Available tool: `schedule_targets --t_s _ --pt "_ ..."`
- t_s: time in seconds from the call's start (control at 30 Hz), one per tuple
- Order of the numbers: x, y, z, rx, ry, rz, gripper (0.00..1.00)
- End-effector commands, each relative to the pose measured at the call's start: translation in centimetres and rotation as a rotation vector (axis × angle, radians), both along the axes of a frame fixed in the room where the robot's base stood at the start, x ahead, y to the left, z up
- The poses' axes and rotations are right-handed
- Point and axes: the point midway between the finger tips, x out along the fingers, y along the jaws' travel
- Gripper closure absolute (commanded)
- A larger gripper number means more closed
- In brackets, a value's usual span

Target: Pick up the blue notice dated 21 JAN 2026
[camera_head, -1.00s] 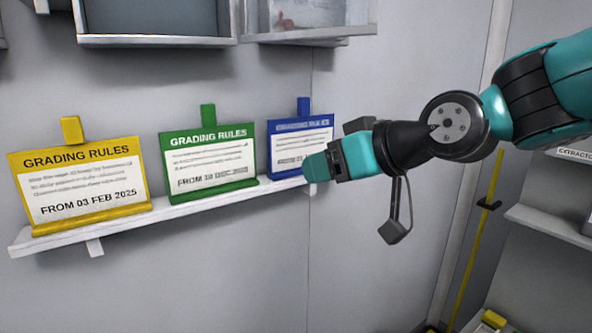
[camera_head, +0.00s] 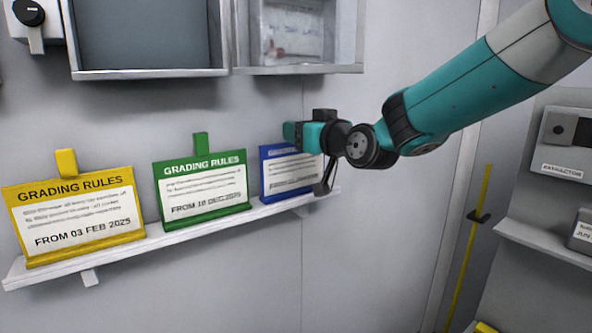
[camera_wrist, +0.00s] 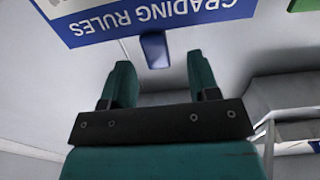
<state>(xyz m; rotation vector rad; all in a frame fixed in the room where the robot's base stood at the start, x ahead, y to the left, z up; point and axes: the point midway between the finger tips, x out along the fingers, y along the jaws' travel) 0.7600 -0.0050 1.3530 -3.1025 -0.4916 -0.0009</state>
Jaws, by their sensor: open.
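The blue notice (camera_head: 292,173) stands on the white shelf, at the right end of a row of three notices. Its date line is too blurred to read, and my gripper (camera_head: 288,133) covers its top tab in the head view. In the wrist view the blue notice (camera_wrist: 150,22) appears upside down, reading "GRADING RULES". Its blue tab (camera_wrist: 154,50) points toward my open fingers (camera_wrist: 160,82), between their lines but short of the tips. My gripper is empty.
A green notice (camera_head: 201,183) dated in DEC and a yellow notice (camera_head: 70,212) reading "FROM 03 FEB 2025" stand on the shelf (camera_head: 150,242) to the left. Open boxes (camera_head: 150,73) hang above. A shelf (camera_head: 545,243) juts out at right.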

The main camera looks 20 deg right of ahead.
Motion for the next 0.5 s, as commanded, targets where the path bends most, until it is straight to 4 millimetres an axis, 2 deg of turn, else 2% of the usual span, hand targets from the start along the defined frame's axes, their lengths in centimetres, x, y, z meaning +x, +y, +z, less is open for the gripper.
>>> schedule_targets --t_s 0.37,0.5 --pt "4.4 1.1 0.5 -0.001 0.003 -0.001 0.45" --pt "5.1 1.4 0.2 0.001 0.001 -0.001 0.45"
